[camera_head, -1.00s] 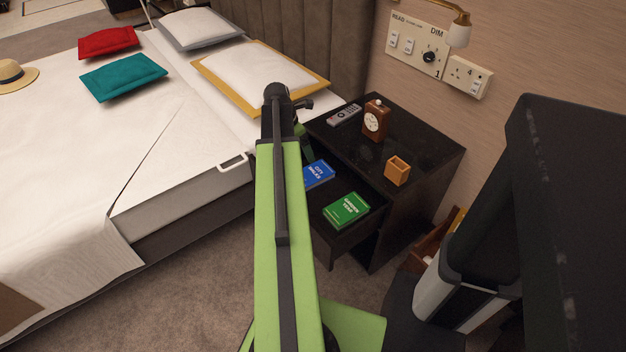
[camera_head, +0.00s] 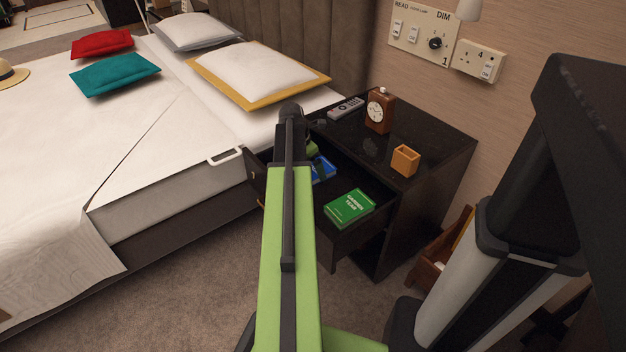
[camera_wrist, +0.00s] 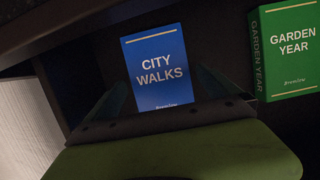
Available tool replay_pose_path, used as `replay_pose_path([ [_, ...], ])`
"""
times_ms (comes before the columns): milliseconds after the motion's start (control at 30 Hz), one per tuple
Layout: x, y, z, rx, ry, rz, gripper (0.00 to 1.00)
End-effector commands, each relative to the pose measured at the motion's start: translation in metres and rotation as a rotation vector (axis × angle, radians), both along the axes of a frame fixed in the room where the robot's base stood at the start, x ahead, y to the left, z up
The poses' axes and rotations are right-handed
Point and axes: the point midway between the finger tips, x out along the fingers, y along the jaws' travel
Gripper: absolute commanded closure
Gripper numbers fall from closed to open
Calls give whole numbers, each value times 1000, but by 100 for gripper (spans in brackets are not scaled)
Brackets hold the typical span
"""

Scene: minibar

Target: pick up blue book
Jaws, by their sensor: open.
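The blue book (camera_head: 326,171) lies flat in the open drawer (camera_head: 345,240) of the dark bedside table, partly hidden behind my arm in the head view. In the wrist view the blue book (camera_wrist: 157,62), titled "City Walks", lies ahead with its lower edge near the gripper. My gripper (camera_wrist: 164,88) is open and empty, one finger toward each side of the book's lower part. Whether the fingers touch it or hover above I cannot tell. In the head view my gripper is mostly hidden by my arm.
A green book (camera_head: 349,208) lies to the right in the same drawer; it also shows in the wrist view (camera_wrist: 288,50). A remote (camera_head: 346,109), a clock (camera_head: 379,113) and a small orange box (camera_head: 404,161) stand on the tabletop (camera_head: 440,150). The bed (camera_head: 160,200) is at left.

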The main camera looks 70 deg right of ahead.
Motion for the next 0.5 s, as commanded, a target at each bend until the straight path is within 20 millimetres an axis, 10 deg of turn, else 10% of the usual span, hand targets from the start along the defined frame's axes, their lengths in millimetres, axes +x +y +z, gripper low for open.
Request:
replay_pose_path([
  [300, -2, -3, -14, 0, -1, 1, 0],
  [500, -2, -3, -14, 0, 0, 2, 26],
])
